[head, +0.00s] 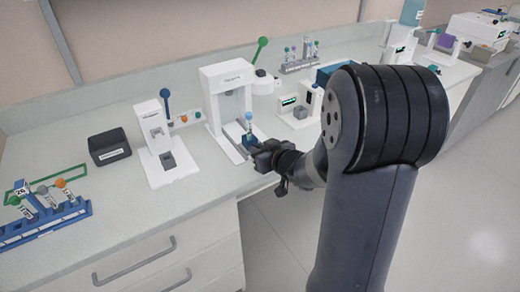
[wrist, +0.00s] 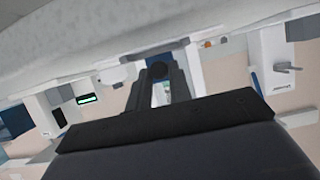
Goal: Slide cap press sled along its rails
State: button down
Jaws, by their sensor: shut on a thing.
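The cap press (head: 228,88) is a white frame with a green-knobbed lever, standing mid-counter. Its sled (head: 250,141), a small blue block, sits at the front of the press's base, near the counter's front edge. A tube with a blue cap (head: 248,117) stands upright on the sled. My gripper (head: 259,151) is at the front of the sled, reaching in from the right. In the wrist view my gripper (wrist: 160,82) is closed around a dark round knob (wrist: 158,70), which looks like the sled's handle. The jaws hide part of the sled and the rails.
A white device with a blue lever (head: 158,135) stands left of the press, and a black box (head: 109,146) beyond it. A blue tube rack (head: 45,222) is at far left. Another white device (head: 305,108) stands to the right. Drawers (head: 150,260) lie below the counter.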

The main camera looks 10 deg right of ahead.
aim_at(253, 142)
dwell(0.3)
jog(key=shift+w+a, duration=0.2)
jog(key=shift+w, duration=0.45)
jog(key=shift+w+a, duration=0.25)
jog(key=shift+w, duration=0.4)
jog(key=shift+w+a, duration=0.2)
jog(key=shift+w, duration=0.45)
jog(key=c, duration=1.3)
grip_release()
jog(key=p+v, duration=0.2)
jog(key=v, duration=0.7)
jog(key=shift+s+r, duration=0.1)
jog(key=shift+v, duration=0.8)
